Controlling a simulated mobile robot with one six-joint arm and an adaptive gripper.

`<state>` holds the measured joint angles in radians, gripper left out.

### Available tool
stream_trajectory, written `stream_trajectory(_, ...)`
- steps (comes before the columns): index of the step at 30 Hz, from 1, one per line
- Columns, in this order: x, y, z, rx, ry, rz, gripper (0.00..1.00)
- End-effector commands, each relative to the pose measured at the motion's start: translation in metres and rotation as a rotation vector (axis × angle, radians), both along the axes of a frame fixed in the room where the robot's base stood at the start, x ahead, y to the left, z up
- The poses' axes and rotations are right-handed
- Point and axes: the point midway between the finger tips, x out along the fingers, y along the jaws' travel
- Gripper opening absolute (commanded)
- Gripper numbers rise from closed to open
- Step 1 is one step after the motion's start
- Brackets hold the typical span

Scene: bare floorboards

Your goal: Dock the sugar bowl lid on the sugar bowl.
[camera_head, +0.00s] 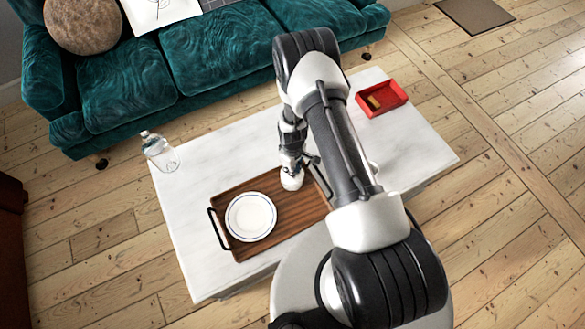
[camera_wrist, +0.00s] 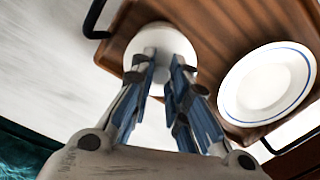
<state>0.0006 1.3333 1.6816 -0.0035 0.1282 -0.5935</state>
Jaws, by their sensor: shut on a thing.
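My gripper (camera_head: 291,167) reaches down over the far edge of the wooden tray. It is shut on the top of a white round piece (camera_head: 291,181), which looks like the sugar bowl lid. In the wrist view my gripper's fingers (camera_wrist: 163,62) close at the middle of this white lid (camera_wrist: 186,40). I cannot tell whether the sugar bowl is beneath it or whether the lid touches anything. A small white edge (camera_head: 374,169) shows just right of my arm; it may be part of the sugar bowl, with the rest hidden.
The wooden tray (camera_head: 279,237) with dark handles lies on the white marble table (camera_head: 190,262). A blue-rimmed plate (camera_head: 251,216) is on it, also in the wrist view (camera_wrist: 267,84). A teal sofa is behind.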

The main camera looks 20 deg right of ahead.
Motion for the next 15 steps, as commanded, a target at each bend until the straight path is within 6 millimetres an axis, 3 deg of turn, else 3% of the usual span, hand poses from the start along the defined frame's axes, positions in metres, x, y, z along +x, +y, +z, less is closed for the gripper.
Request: stream_trajectory(15,0.0001,0.0001,-0.0039,0.0,0.0,0.0,0.0)
